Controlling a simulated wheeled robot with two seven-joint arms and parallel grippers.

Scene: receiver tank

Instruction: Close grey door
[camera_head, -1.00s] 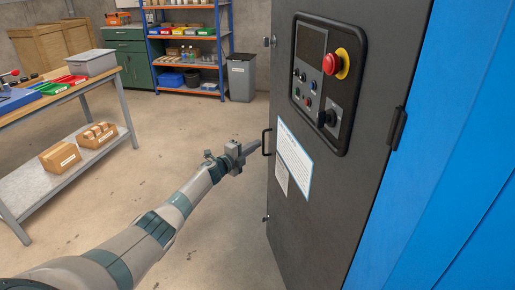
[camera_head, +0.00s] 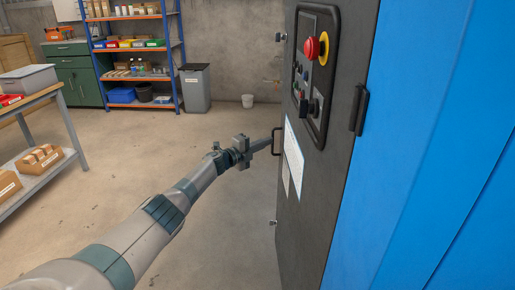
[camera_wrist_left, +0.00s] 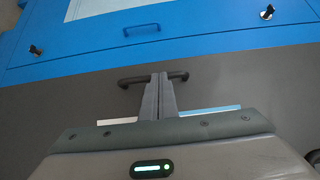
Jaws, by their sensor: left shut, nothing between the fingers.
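The grey door (camera_head: 322,190) of the blue machine stands open, seen at a steep angle in the head view. It carries a control panel, white labels and a dark bar handle (camera_head: 277,143). My left gripper (camera_head: 271,140) reaches in from the left, its fingertips at the handle. In the left wrist view the two fingers (camera_wrist_left: 159,76) are together and empty. They lie across the middle of the handle (camera_wrist_left: 130,80), whose ends show on both sides. Whether they touch the handle or door, I cannot tell. My right gripper is not in view.
The blue machine body (camera_head: 430,150) fills the right side. A workbench (camera_head: 50,130) with boxes stands at the left. The floor between is clear.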

